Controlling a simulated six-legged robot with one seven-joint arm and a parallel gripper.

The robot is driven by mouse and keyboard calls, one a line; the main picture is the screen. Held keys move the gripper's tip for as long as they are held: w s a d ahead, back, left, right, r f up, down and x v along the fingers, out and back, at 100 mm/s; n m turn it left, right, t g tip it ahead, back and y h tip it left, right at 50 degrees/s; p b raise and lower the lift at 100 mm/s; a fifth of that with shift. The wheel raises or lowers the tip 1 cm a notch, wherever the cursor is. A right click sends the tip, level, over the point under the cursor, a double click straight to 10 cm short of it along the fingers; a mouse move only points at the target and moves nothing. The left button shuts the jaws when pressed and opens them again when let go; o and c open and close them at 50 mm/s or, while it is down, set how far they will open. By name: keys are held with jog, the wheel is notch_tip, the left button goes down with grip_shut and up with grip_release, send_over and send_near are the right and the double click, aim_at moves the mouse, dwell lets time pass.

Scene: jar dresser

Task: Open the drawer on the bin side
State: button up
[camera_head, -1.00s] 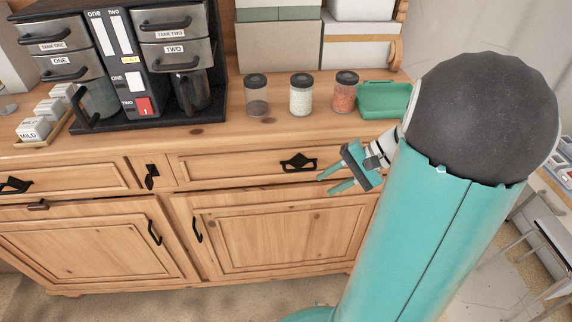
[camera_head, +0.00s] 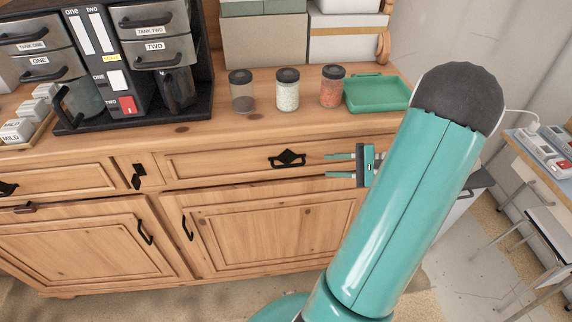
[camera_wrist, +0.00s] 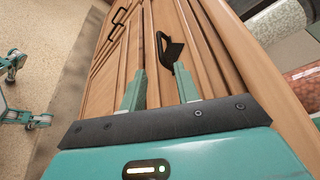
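The wooden dresser has a right-hand drawer (camera_head: 240,163) with a dark ornate pull handle (camera_head: 287,158); the drawer looks shut. A shallow green bin (camera_head: 350,99) stands on the dresser top above its right end. My gripper (camera_head: 328,166) is open and empty, just right of the handle, with its fingers pointing left towards it. In the wrist view the dark handle (camera_wrist: 168,50) lies just beyond and between the two teal fingertips (camera_wrist: 160,72). I see no contact with the handle.
Three jars, dark (camera_head: 242,92), white (camera_head: 287,90) and orange (camera_head: 332,87), stand left of the bin. A drink dispenser (camera_head: 110,60) stands further left. A left drawer (camera_head: 70,178) and two cupboard doors (camera_head: 258,228) with handles show. The floor in front is clear.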

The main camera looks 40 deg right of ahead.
aim_at(294, 166)
jog(key=x, duration=1.2)
jog(key=shift+w+a+f, duration=0.15)
jog(key=shift+w+a, duration=0.05)
grip_shut()
